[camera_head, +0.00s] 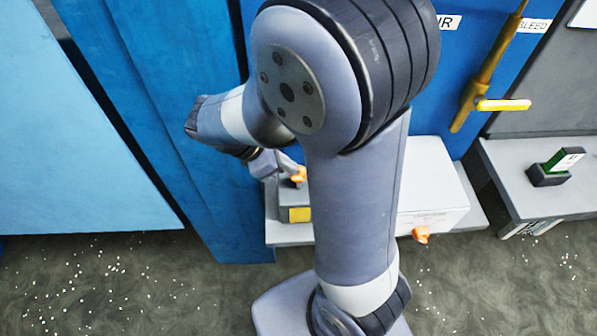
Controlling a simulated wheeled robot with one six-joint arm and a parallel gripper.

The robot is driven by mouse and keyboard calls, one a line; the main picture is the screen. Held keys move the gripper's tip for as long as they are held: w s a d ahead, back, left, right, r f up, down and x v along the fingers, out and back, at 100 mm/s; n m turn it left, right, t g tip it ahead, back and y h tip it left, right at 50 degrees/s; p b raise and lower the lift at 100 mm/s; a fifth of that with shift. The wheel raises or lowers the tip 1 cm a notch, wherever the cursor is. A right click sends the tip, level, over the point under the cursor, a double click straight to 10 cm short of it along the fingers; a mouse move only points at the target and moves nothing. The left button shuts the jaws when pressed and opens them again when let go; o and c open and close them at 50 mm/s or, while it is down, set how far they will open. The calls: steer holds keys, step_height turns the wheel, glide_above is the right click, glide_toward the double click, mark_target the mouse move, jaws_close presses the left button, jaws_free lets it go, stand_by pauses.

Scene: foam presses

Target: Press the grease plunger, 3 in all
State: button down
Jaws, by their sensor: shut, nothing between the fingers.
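My gripper (288,163) is small in view at the end of my arm, left of the picture's middle, and looks shut and empty. Its fingers are close to a small orange piece (299,175) above a grey block (294,197) with a yellow label. The orange piece may be the grease plunger. I cannot tell whether the fingers touch it. My arm covers the area just right of it. A second orange piece (420,235) sticks out at the front of a white box (431,185), right of my arm.
The block and box stand on a grey ledge (287,236) before a blue cabinet (190,130). A yellow lever (484,85) hangs at the upper right. A green and black item (552,168) lies on a grey shelf (515,190). White specks dot the floor (120,285).

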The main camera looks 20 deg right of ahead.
step_height(320, 180, down, 4)
steer(key=b, duration=0.3)
steer(key=shift+f, duration=0.2)
steer(key=shift+a+r+p, duration=0.1)
steer(key=shift+r+p, duration=0.25)
steer(key=shift+p, duration=0.05)
steer(key=a, duration=0.1)
steer(key=a+p, duration=0.1)
steer(key=shift+w+a+r, duration=0.15)
steer(key=shift+a+r, duration=0.2)
steer(key=shift+r, duration=0.05)
steer(key=s+v, duration=0.1)
steer(key=v, duration=0.9)
steer(key=shift+w+a+r, duration=0.25)
steer(key=shift+w+r, duration=0.1)
steer(key=shift+w, duration=0.2)
